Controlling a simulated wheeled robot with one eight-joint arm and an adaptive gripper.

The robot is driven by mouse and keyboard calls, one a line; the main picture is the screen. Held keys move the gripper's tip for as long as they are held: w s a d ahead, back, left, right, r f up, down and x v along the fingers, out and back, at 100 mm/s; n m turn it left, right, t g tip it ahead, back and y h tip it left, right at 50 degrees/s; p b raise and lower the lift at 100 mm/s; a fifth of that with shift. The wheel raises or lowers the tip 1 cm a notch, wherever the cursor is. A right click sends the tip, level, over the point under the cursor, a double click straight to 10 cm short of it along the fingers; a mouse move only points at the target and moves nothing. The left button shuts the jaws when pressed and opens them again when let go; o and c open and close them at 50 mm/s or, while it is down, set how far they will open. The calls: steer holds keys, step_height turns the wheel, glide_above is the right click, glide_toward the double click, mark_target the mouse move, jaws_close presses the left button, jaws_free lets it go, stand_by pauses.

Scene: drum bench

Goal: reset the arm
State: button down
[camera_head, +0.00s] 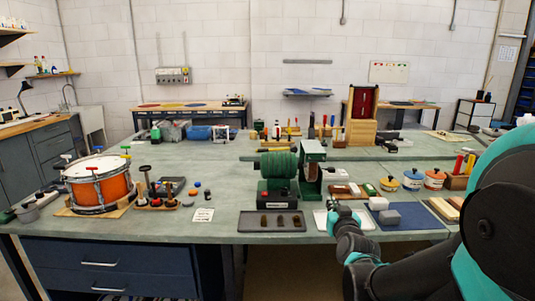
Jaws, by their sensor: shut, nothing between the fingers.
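My arm reaches in from the right edge of the head view, dark with teal parts. Its end, my gripper (334,207), is small in the picture and sits over the front of the bench, near a white mat (345,222). It is shut, with nothing held. My arm hides part of the bench front and the right side. The bench top (232,220) is grey-green and carries many things around the gripper.
An orange drum (99,188) stands at the left. A green-drum machine (280,175) is just left of my gripper, behind a dark tray (271,222). A blue mat (404,216) and lidded pots (413,180) are to the right. Bare bench lies around the white card (203,215).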

steer(key=s+a+f+g+y, duration=0.1)
steer(key=s+a+f+g, duration=0.15)
steer(key=f, duration=0.25)
steer(key=s+a+f+g, duration=0.1)
steer(key=f+g, duration=0.2)
steer(key=f, duration=0.2)
steer(key=s+d+f+g, duration=0.2)
steer(key=s+f+g, duration=0.5)
steer(key=s, duration=0.3)
steer(key=shift+s+f+h, duration=0.35)
steer(key=shift+f+h, duration=0.05)
steer(key=shift+f, duration=0.2)
